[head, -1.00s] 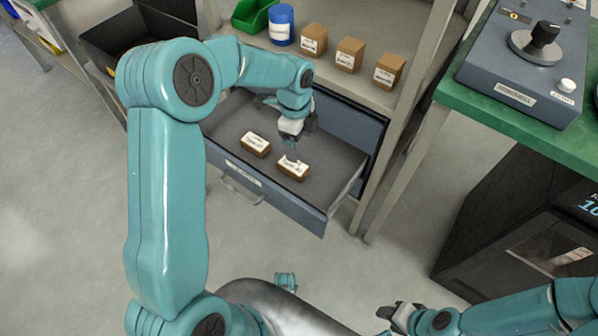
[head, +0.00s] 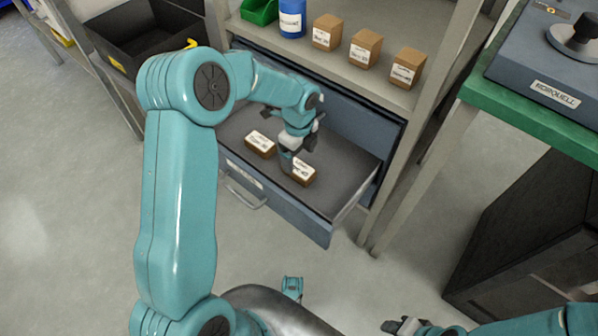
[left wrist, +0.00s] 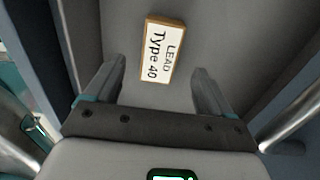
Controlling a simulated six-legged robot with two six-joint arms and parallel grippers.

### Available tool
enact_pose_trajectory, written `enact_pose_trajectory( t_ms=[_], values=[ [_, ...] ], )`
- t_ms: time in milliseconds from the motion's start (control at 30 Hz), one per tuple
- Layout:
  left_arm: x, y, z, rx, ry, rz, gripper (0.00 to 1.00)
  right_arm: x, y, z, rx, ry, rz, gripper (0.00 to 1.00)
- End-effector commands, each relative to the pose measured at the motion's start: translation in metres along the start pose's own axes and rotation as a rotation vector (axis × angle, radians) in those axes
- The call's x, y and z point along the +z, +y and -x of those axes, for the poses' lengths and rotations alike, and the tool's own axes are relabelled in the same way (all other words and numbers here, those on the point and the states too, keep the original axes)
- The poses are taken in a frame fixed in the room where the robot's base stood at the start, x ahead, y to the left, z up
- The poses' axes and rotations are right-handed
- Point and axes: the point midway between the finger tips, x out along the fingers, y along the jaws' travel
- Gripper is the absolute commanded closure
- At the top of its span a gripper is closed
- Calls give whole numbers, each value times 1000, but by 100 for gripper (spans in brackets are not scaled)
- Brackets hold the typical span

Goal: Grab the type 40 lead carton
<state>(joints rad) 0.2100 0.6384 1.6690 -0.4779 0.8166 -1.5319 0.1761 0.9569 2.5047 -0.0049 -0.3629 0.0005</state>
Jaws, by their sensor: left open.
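The type 40 lead carton, a small brown box with a white label reading "LEAD Type 40", lies in the open drawer. In the left wrist view the carton (left wrist: 161,50) is ahead of the fingers, nearly centred between them and slightly tilted. In the head view it appears to be the right-hand carton (head: 304,173), partly covered by my gripper. My left gripper (head: 288,162) is over the drawer beside it; in the left wrist view the gripper (left wrist: 160,82) is open and empty. My right gripper (head: 392,327) is at the bottom edge; its jaws are unclear.
A second carton (head: 260,144) lies in the drawer (head: 235,160), left of the gripper. Several brown cartons (head: 364,49), a blue container (head: 292,18) and a green bin (head: 259,11) stand on the shelf above. A green bench (head: 535,115) is at the right.

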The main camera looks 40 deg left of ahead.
Motion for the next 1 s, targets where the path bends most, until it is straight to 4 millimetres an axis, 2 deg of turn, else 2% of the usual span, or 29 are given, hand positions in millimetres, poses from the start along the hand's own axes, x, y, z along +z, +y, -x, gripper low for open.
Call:
enact_pose_trajectory(
  t_ms=[233, 300, 500, 567, 700, 1000],
  values=[
    [0, 1, -43, 3, 1, -1, 17, -4, 10, -20, 1, 10, -11, 57],
    [0, 0, -48, 2, 0, 0, 17, -5, 11, -21, 1, 12, -13, 57],
    [0, 0, -47, 1, 0, 0, 17, -5, 10, -19, 1, 12, -13, 57],
    [0, 0, -47, 1, 1, 0, 33, -5, 10, -19, 1, 12, -13, 57],
    [0, 0, -47, 1, 1, 0, 79, -5, 10, -19, 1, 12, -13, 57],
    [0, -1, -44, 0, 0, 0, 79, -5, 10, -18, 1, 12, -12, 57]
  ],
)
